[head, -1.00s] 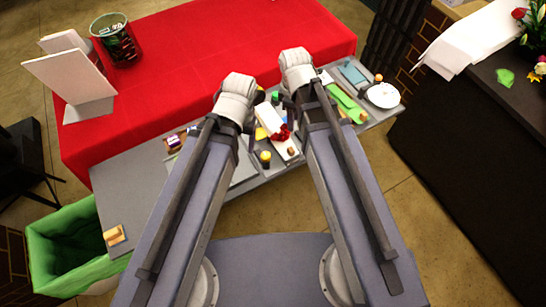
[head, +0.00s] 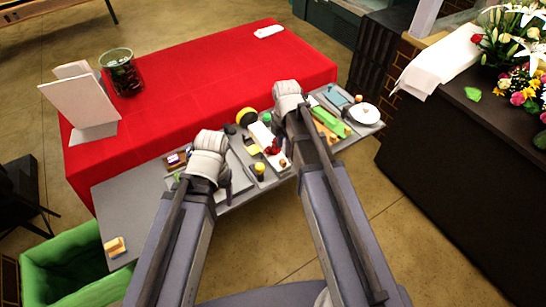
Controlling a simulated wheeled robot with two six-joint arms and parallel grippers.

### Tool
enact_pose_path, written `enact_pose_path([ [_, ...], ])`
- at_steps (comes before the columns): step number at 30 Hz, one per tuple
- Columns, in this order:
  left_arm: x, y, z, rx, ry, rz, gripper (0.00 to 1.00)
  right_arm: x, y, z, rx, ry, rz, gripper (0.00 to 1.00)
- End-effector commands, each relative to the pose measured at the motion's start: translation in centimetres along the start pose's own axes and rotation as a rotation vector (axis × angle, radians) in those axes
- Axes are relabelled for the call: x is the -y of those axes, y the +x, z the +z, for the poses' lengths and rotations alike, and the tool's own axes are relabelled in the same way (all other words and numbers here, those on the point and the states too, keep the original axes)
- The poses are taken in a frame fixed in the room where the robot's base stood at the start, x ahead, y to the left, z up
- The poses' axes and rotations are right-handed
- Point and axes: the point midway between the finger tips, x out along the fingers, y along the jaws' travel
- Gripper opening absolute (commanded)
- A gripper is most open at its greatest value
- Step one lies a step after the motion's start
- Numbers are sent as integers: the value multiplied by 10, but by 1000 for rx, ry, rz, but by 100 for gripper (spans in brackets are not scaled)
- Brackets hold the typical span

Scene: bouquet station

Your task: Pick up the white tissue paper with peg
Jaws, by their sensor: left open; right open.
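A white strip (head: 262,134) lies on the grey worktable, with a red item on it and a small brown peg-like block (head: 283,162) at its near end. It may be the tissue paper; I cannot tell for sure. A pale flat sheet (head: 238,173) lies left of it, partly hidden by my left arm. My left gripper (head: 222,180) is over the left part of the worktable, beside this sheet, open. My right gripper (head: 289,112) is right of the white strip, open and mostly hidden by its own wrist. I see nothing held in either gripper.
The narrow grey table (head: 130,200) has several small items, a green block (head: 331,122) and a white dish (head: 364,113). Behind is a red-covered table (head: 200,100) with a dark jar (head: 122,72). A green bin (head: 75,262) stands left; a dark flower counter (head: 450,150) stands right.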

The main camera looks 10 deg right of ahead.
Motion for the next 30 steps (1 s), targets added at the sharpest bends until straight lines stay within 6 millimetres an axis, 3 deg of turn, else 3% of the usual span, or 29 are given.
enact_pose_path([
  [1, -1, 10, 0, 0, 0, 0, 69, 0, 10, 0, 0, 0, 0, 45],
  [11, -2, 17, -1, 0, -1, 0, 69, 1, 17, -1, 0, 1, 0, 45],
  [22, -6, 60, -3, 0, -1, 0, 69, 3, 60, -4, 0, 1, 0, 45],
  [30, -6, 61, -3, 0, -1, 0, 69, 3, 61, -3, 0, 1, 0, 45],
])
